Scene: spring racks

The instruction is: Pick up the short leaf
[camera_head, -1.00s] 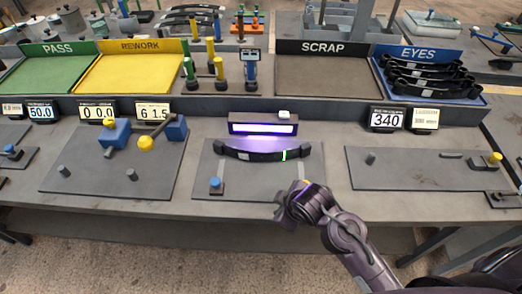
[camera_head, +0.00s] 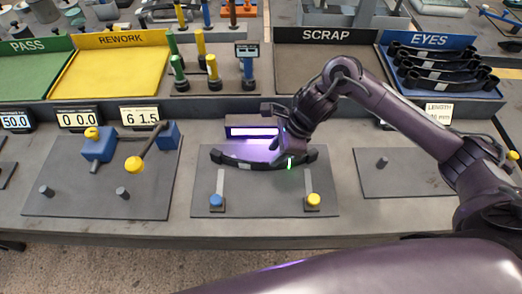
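A dark, slightly curved leaf (camera_head: 228,160) lies across the middle plate in front of the lit lamp bar. It has a pale label near its left part and a green line near its right part. I cannot tell from its look alone whether it is the short leaf. My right gripper (camera_head: 284,133) is above and behind the leaf's right half, pointing down over the lamp bar. Its fingers are dark and partly hidden, so I cannot tell whether they are open or touch the leaf. My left gripper is not in view.
The lamp bar (camera_head: 238,132) glows violet behind the leaf. The plate (camera_head: 260,205) has a blue and a yellow knob in front. Several dark leaves lie in the EYES tray (camera_head: 482,91). The SCRAP tray (camera_head: 300,75) and the REWORK tray (camera_head: 108,73) look empty.

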